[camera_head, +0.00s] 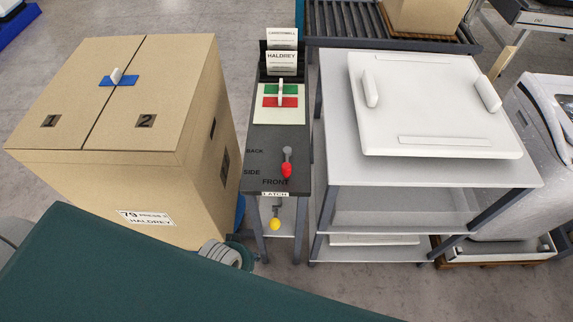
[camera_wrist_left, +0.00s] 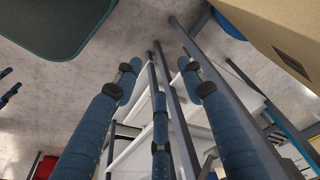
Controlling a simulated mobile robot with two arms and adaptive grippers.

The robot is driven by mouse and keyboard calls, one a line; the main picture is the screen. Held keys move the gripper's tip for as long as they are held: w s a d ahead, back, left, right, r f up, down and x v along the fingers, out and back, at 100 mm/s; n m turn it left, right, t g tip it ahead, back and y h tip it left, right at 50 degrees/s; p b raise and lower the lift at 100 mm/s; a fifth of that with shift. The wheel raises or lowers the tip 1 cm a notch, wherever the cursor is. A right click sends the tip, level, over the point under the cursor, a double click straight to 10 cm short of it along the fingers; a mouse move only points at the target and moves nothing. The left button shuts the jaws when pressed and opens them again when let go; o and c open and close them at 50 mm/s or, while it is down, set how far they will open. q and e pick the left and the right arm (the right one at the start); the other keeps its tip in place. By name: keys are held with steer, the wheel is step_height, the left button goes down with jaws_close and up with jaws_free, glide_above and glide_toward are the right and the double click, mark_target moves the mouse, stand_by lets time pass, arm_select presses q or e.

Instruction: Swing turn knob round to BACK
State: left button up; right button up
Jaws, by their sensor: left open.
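The turn knob (camera_head: 287,163) is a short grey lever with a red end on the narrow dark stand (camera_head: 262,176). Its red end points toward the near side, by the word FRONT. The words BACK and SIDE are printed to its left, BACK farthest away. Below the LATCH label hangs a yellow ball handle (camera_head: 275,223). My left gripper (camera_wrist_left: 158,72) shows in the left wrist view with its blue fingers spread and nothing held between them. Stand legs and shelves lie beyond the fingers. In the head view its fingers cannot be made out. My right gripper is not in view.
A large cardboard box (camera_head: 190,187) stands close left of the stand. A grey shelf table (camera_head: 345,172) with a white lidded case (camera_head: 440,105) stands close right. A green and red panel with a white switch (camera_head: 280,92) sits farther back on the stand.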

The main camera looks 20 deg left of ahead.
arm_select(q)
step_height(320, 180, up, 15)
steer(key=w+d, duration=0.2)
steer(key=w, duration=0.1)
steer(key=w+d+r+m+h, duration=0.3)
steer(key=w+d+r+m, duration=0.6)
steer(key=d, duration=0.4)
steer(key=m+g+y, duration=0.3)
steer(key=m, duration=0.3)
glide_toward(286, 166)
step_height(286, 166, down, 11)
steer(key=shift+s+d+r+p, duration=0.1)
steer(key=shift+r+p, duration=0.1)
steer(key=shift+p, duration=0.85)
jaws_close()
